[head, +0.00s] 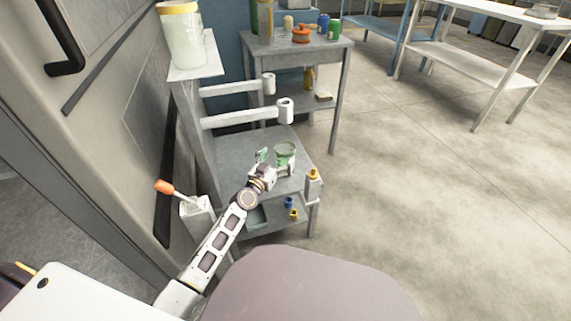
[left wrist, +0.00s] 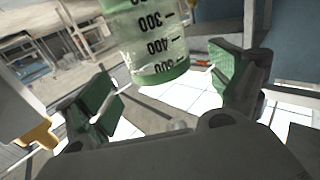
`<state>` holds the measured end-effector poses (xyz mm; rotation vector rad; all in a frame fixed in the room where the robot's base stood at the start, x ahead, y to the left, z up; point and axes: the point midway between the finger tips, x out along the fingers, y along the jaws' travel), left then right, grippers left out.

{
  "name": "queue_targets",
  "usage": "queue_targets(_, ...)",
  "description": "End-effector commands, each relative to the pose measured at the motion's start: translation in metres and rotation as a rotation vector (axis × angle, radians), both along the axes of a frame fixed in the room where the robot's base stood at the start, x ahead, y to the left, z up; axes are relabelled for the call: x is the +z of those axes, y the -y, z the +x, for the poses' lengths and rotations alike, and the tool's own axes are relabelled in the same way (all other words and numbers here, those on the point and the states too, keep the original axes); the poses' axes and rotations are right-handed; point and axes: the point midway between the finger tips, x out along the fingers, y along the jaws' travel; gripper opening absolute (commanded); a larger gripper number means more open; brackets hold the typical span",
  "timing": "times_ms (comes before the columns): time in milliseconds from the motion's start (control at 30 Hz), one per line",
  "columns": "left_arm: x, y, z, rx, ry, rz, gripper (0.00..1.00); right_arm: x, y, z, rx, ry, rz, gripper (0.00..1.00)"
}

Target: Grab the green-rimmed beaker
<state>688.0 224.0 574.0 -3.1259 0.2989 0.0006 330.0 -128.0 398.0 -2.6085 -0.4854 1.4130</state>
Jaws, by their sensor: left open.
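The green-rimmed beaker (head: 285,153) stands on the grey shelf of a small workstation in the head view. In the left wrist view the clear beaker (left wrist: 152,45) shows black graduation marks and a green band, and it fills the upper middle. My left gripper (head: 272,164) is at the beaker in the head view. In the left wrist view its green-padded fingers (left wrist: 165,97) are spread apart, one on each side of the beaker's image. No finger clearly touches the beaker. My right gripper is not in view.
The grey shelf (head: 230,150) holds the beaker, with two white horizontal arms (head: 235,115) above it. A large jar (head: 185,40) stands higher up left. Floor at right (head: 430,200) is clear.

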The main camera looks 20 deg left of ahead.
Motion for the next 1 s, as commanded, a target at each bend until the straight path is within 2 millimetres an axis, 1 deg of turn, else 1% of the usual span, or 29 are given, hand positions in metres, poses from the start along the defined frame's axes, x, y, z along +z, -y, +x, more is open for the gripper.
queue_targets(133, 0.0, 0.001, 0.006, -0.001, -0.001, 0.0, 0.93, -0.002, 0.0, -0.001, 0.002, 0.0, 0.0, 0.0)
queue_targets(533, 0.0, 0.001, 0.007, 0.0, 0.0, -0.001, 0.93, -0.001, 0.0, 0.001, 0.003, 0.004, -0.001, 0.0)
queue_targets(667, 0.0, 0.002, 0.01, 0.0, 0.0, -0.002, 0.93, -0.001, 0.0, 0.003, 0.002, 0.008, 0.001, 0.0)
queue_targets(1000, 0.002, 0.009, 0.035, 0.001, 0.0, -0.004, 0.93, -0.004, -0.002, 0.006, 0.001, 0.019, 0.012, 0.0)
